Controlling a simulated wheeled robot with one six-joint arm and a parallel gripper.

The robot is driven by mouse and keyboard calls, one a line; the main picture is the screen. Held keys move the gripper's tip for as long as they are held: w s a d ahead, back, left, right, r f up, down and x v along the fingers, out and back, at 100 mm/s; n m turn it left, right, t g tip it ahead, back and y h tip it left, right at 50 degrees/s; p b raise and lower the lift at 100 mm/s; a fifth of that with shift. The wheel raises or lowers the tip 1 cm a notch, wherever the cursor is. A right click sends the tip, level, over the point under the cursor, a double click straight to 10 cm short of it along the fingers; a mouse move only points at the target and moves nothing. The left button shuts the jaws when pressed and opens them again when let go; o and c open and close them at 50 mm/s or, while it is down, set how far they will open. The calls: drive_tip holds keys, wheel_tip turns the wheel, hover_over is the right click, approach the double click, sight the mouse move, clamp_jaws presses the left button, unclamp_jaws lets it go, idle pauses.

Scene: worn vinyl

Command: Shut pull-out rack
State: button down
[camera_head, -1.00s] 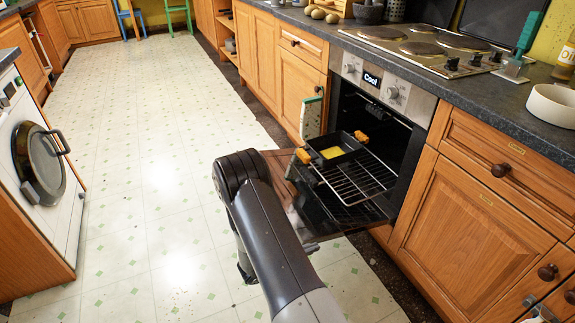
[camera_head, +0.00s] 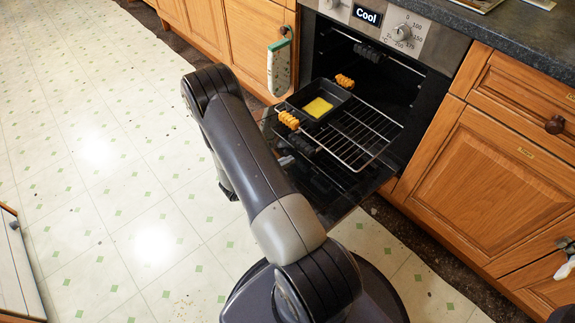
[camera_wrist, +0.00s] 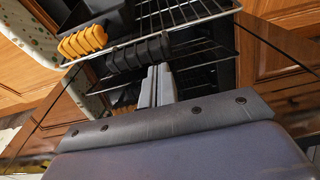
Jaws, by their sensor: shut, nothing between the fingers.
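The pull-out rack (camera_head: 357,140) is a wire shelf that sticks out of the oven (camera_head: 410,100) over its lowered door. A dark tray (camera_head: 330,103) with a yellow patch inside and orange ribbed grips sits on it. A black ribbed grip (camera_head: 299,144) is at the rack's front edge. In the wrist view, my gripper (camera_wrist: 158,72) is shut and empty, its pale fingers pointing at the black grip (camera_wrist: 140,53). The fingertips are just at or below that grip; I cannot tell whether they touch. My arm hides the gripper in the head view.
The glass oven door (camera_head: 338,208) is open, low in front of the oven. A pale patterned mitt with a green edge (camera_head: 279,68) hangs at the left of the opening. Wooden cabinets (camera_head: 488,165) stand to the right. The tiled floor (camera_head: 110,170) is clear at left.

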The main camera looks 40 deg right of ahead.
sight(307, 152)
drive_tip(key=b+x, duration=0.1)
drive_tip(key=x, duration=0.5)
drive_tip(key=shift+d, duration=0.15)
